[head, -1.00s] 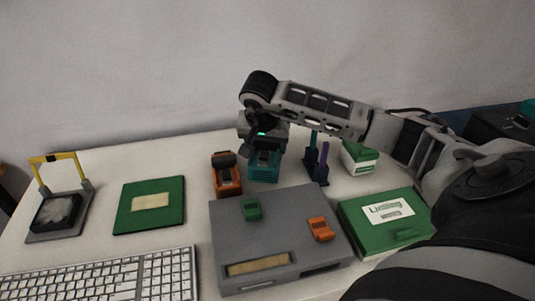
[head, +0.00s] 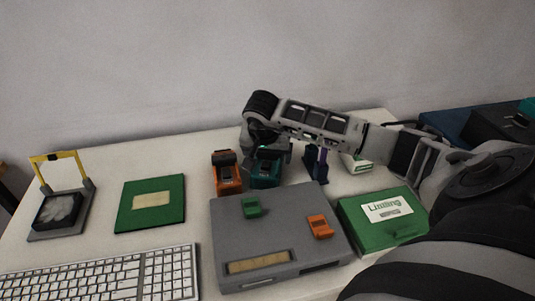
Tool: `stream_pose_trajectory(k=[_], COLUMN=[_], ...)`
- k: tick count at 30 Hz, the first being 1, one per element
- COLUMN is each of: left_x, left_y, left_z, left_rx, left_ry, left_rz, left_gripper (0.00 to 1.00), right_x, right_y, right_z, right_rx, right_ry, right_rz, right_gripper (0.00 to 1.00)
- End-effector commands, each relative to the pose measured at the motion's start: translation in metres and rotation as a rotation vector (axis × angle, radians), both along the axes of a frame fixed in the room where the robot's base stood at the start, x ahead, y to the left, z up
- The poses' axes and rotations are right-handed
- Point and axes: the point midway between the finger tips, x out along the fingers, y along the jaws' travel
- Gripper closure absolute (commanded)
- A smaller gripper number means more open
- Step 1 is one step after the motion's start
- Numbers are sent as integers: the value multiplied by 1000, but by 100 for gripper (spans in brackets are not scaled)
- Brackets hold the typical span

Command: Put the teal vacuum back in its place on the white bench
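The teal vacuum (head: 265,178) stands on the white bench (head: 100,170), just right of an orange tool of similar shape and behind the grey case. My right gripper (head: 267,154) is at the top of the teal vacuum, coming down from above and behind. Its hand hides the vacuum's upper part. The fingertips are not clear, so I cannot tell whether they are closed on it. My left gripper is not in view.
The orange tool (head: 227,178) is close on the left. The grey case (head: 275,262) with small green and orange pieces is in front. Dark blue-purple posts (head: 317,170) stand close on the right. A green box (head: 375,233) is at front right.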

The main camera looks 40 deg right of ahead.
Motion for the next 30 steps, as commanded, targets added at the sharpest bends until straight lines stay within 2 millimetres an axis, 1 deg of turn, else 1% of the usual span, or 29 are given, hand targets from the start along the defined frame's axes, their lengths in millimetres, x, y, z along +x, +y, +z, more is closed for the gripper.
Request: stream_pose_trajectory(k=[5,7,11,18,21,25,30], left_x=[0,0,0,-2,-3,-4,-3], left_y=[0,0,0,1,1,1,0], left_z=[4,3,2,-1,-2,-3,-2], left_rx=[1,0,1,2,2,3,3], left_ry=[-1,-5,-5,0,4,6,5], left_rz=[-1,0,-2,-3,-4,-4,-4], left_gripper=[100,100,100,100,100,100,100], right_x=[0,-1,-7,-20,-24,-27,-29], right_y=[0,3,10,26,31,35,36], right_z=[6,12,35,83,98,110,114], right_rx=[0,0,-3,-1,-1,-1,0], right_ry=[0,-3,-5,-5,-3,-2,1], right_rz=[0,2,3,2,1,-1,0], right_gripper=[15,15,15,15,15,15,15])
